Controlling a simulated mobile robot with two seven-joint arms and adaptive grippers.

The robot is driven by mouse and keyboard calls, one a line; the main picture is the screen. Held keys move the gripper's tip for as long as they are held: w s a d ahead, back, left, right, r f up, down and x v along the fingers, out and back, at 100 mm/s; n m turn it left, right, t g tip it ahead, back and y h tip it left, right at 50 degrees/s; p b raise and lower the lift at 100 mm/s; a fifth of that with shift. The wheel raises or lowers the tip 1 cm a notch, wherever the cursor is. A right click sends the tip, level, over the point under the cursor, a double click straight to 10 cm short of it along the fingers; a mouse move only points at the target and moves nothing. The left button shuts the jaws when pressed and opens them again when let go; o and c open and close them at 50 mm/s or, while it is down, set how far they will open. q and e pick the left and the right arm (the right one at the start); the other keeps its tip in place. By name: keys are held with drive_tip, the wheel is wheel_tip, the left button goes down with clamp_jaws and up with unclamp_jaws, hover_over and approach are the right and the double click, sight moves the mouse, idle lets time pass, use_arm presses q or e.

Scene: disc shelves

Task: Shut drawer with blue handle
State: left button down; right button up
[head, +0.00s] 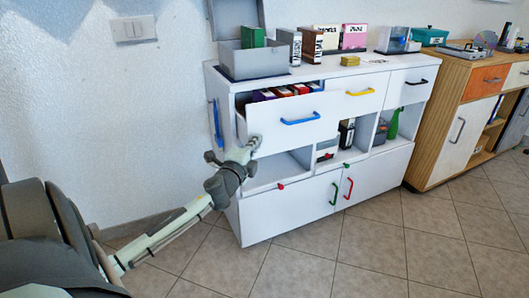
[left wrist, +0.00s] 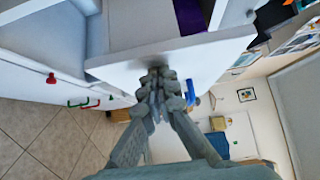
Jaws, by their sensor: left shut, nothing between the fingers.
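The drawer (head: 275,128) with the horizontal blue handle (head: 300,118) stands pulled out of the white cabinet, with several boxes or books (head: 285,92) inside it. My left gripper (head: 254,143) is shut and empty at the lower left part of the drawer front. In the left wrist view its closed fingers (left wrist: 156,85) lie against or very close to the white drawer front (left wrist: 200,58); I cannot tell whether they touch. Part of the blue handle (left wrist: 190,92) shows beside the fingers. My right gripper is not in view.
A drawer with a yellow handle (head: 360,92) is beside it. Open compartments and doors with green (head: 334,194) and red (head: 349,188) handles are below. Another blue handle (head: 216,124) is on the cabinet's left side. A grey box (head: 252,63) stands on top. The tiled floor in front is clear.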

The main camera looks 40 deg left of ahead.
sight(241, 126)
use_arm(q)
drive_tip(key=w+a, duration=0.1)
drive_tip(key=a, duration=0.2)
drive_tip(key=w+a, duration=0.1)
drive_tip(key=a, duration=0.2)
drive_tip(key=w+a+b, duration=0.1)
drive_tip(key=a, duration=0.2)
drive_tip(key=shift+w, duration=0.3)
drive_tip(key=shift+w+a, duration=0.25)
drive_tip(key=shift+a, duration=0.25)
drive_tip(key=shift+a+r, duration=0.1)
drive_tip(key=shift+a, duration=0.2)
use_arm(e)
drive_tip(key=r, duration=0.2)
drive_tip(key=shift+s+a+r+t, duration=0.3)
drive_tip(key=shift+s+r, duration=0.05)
